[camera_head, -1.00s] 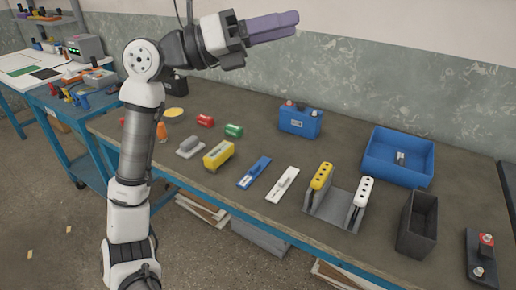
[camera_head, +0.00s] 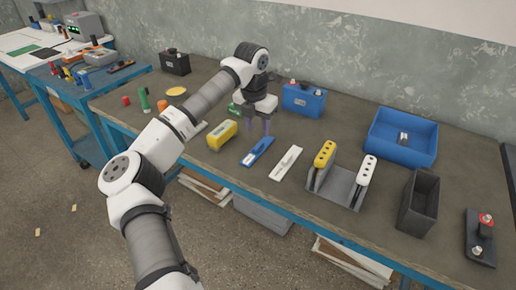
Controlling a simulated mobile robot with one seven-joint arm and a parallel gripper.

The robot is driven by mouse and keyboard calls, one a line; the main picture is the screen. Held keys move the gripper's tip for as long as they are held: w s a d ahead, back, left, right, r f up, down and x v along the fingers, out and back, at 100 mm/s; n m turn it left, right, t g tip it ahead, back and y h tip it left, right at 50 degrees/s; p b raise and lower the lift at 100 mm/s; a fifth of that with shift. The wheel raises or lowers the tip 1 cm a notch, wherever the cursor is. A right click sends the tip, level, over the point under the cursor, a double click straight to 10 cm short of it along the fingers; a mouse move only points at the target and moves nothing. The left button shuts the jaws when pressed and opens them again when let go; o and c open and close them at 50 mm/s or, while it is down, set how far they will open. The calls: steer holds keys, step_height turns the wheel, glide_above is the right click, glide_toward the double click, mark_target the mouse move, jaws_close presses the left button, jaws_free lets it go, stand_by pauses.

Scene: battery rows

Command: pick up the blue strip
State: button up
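The blue strip (camera_head: 257,152) lies flat on the workbench, with a pale patch near its front end. It lies between the yellow block and the white strip. My gripper (camera_head: 259,127) points down just behind and above the far end of the blue strip. I cannot tell how high the fingertips are above the bench.
A white strip (camera_head: 286,163) lies to the right and a yellow block (camera_head: 222,135) to the left. A grey holder (camera_head: 338,187) with yellow and white pieces stands further right. A blue battery (camera_head: 304,100) stands behind, and a blue bin (camera_head: 402,137) is at the back right.

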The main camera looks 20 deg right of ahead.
mark_target(258, 145)
steer(key=shift+w+d+f+p, duration=0.1)
steer(key=shift+f+p, duration=0.35)
steer(key=shift+f, duration=1.25)
steer(key=shift+w+d+f+p, duration=0.1)
steer(key=shift+f+p, duration=0.3)
steer(key=shift+f, duration=1.25)
jaws_close()
steer(key=shift+r, duration=0.1)
